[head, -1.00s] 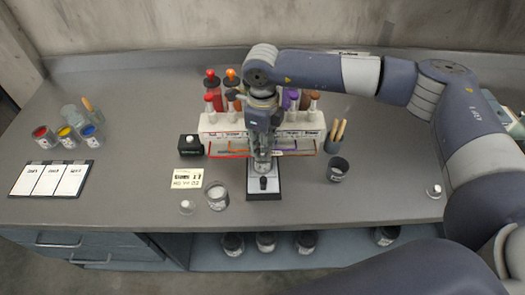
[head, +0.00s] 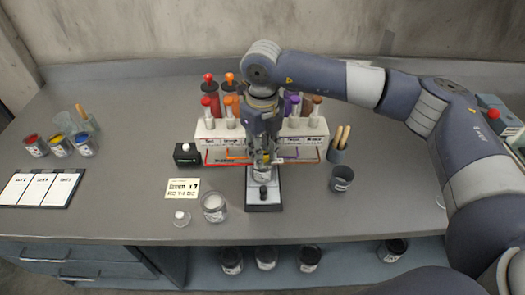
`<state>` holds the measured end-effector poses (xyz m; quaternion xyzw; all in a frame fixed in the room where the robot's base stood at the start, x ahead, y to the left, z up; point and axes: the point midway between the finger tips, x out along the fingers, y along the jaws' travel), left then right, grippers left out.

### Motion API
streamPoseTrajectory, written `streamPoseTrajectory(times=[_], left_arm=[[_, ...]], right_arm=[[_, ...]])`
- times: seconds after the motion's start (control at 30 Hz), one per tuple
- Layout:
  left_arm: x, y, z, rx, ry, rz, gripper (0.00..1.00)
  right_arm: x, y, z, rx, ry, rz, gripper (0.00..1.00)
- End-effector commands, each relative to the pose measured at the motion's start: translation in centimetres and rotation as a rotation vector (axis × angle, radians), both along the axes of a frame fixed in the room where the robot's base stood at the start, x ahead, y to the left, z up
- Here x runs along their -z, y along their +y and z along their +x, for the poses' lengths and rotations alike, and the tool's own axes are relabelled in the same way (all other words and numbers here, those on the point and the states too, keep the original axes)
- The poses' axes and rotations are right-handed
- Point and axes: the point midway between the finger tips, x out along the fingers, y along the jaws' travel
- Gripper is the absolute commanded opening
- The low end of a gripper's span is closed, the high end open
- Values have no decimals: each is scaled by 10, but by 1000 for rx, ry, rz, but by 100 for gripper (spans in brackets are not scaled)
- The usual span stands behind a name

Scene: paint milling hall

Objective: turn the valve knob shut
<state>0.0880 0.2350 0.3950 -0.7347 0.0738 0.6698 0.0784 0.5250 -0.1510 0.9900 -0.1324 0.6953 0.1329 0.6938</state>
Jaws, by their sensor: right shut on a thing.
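My right gripper (head: 265,158) points down in front of the middle of a white dispenser rack (head: 205,130). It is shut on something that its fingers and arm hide. I take this to be the valve knob, but I cannot see the knob clearly or tell how far it is turned. Coloured lines run along the front of the rack towards this spot. Just below the fingers, a small pale cup stands on a black-and-white stand (head: 264,205) with a small dark knob on its front. My left gripper is not in view.
A glass jar (head: 214,207) and a number card (head: 183,188) lie left of the stand. A black box (head: 186,153) is left of the rack. Open paint cans stand far left.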

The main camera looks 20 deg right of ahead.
Motion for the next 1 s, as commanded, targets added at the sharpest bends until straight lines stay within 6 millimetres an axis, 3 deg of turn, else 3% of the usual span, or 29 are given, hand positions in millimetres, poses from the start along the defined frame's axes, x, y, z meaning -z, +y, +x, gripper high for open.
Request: streamPoseTrajectory(times=[0.27,0.3,0.4,0.77,1.0], left_arm=[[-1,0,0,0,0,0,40],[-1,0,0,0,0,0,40],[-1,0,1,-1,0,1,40],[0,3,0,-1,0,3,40],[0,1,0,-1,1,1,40]], right_arm=[[-4,0,3,3,-12,3,0],[-4,0,3,3,-12,3,26],[-3,0,3,2,-10,2,44],[-4,0,1,0,-5,1,44],[-41,1,2,0,-9,2,44]])
